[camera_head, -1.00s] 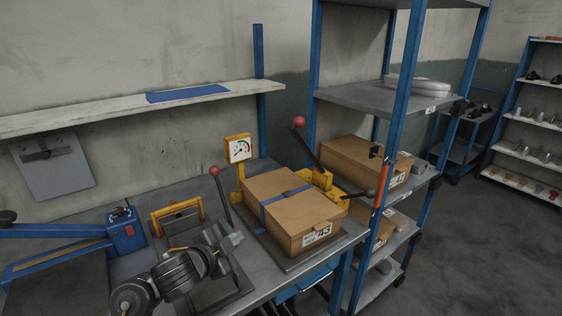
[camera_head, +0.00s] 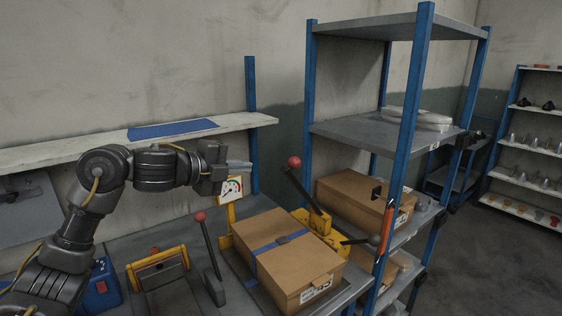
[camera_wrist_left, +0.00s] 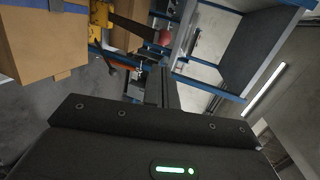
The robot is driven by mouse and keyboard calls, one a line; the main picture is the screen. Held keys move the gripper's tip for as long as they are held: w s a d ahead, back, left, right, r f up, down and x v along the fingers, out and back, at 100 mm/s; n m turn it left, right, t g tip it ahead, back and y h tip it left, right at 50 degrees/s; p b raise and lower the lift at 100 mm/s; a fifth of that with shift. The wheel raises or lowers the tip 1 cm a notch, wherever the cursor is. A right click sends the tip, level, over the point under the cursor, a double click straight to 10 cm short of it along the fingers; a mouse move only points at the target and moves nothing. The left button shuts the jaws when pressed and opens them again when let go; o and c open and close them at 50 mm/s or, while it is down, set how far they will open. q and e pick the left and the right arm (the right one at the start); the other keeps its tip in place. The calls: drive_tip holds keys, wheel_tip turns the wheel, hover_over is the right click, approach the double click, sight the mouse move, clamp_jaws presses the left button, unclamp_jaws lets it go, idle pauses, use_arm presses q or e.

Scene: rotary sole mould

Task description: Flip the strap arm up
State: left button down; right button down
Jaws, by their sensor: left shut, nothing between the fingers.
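A brown carton (camera_head: 290,262) with a blue strap (camera_head: 262,247) across it sits on the bench. A yellow strap unit (camera_head: 345,237) stands at its right rear. A dark arm (camera_head: 305,190) with a red ball knob (camera_head: 294,161) slants up to the left from this unit. A lower dark lever (camera_head: 358,241) points right; I cannot tell which one is the strap arm. My left gripper (camera_head: 240,166) is shut and empty, raised beside the gauge (camera_head: 231,188), apart from the red knob. In the left wrist view, the red knob (camera_wrist_left: 165,37) lies beyond the fingertips. My right gripper is out of view.
A blue-posted rack (camera_head: 397,120) stands close on the right, with another carton (camera_head: 350,204) on its shelf. A second red-knobbed lever (camera_head: 209,250) rises left of the strapped carton. A wall shelf (camera_head: 80,153) runs behind my left arm.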

use_arm(q)
drive_tip(key=p, duration=0.4)
approach(290, 162)
drive_tip(key=x, duration=0.5)
drive_tip(key=shift+w+d+f, duration=0.1)
drive_tip(key=shift+f, duration=0.1)
drive_tip(key=shift+w+d, duration=0.3)
drive_tip(key=shift+d, duration=0.1)
drive_tip(key=shift+a, duration=0.1)
